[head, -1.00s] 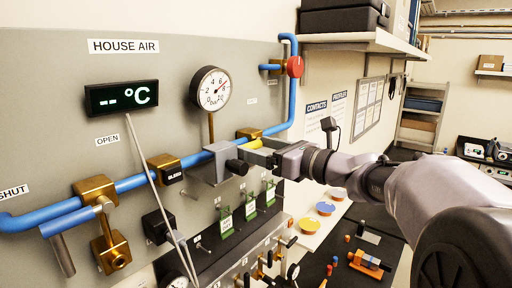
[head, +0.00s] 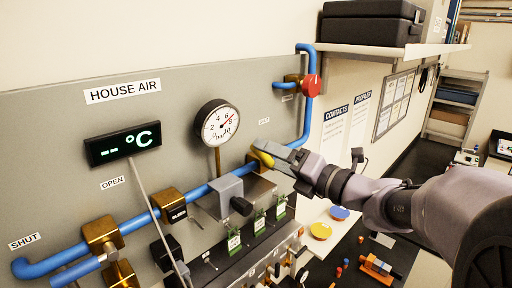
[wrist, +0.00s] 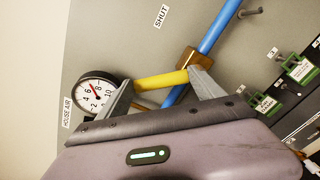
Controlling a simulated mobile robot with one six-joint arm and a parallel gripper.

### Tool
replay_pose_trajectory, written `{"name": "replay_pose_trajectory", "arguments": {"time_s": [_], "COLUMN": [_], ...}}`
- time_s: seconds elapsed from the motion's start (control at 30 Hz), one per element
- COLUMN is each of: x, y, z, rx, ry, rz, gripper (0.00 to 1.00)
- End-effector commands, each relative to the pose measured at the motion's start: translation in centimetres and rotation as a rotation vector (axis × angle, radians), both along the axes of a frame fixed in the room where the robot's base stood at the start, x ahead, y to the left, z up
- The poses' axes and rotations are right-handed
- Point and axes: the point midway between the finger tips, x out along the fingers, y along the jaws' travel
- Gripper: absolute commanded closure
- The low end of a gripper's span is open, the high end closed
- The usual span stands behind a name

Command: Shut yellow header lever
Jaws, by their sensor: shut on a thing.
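The yellow lever (head: 264,158) sits at a brass valve (head: 254,152) on the blue pipe, right of the gauge. In the wrist view the yellow lever (wrist: 160,80) runs from the brass valve body (wrist: 186,66) at an angle to the pipe. My gripper (head: 268,155) is at the lever, and in the wrist view my gripper (wrist: 163,88) has a finger at each end of the visible yellow length. It is shut on the lever. A small SHUT label (wrist: 162,16) is on the panel above. The gripper hides part of the lever in the head view.
The blue pipe (head: 222,184) crosses the grey panel, with a grey box (head: 226,192) left of the gripper. A pressure gauge (head: 218,123) and a red knob (head: 311,88) are nearby. Green tags (head: 259,222) hang below. A shelf (head: 370,48) juts out at upper right.

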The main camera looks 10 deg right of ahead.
Motion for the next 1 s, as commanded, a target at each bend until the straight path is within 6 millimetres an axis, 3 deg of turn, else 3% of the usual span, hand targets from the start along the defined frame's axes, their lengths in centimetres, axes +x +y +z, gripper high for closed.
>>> {"name": "replay_pose_trajectory", "arguments": {"time_s": [0.6,1.0], "x": [1.8,2.4], "y": [-2.4,-3.3], "z": [1.0,1.0], "rx": [0.425,0.557], "ry": [0.307,0.403], "rz": [-0.001,-0.001], "gripper": [0.96,0.96]}}
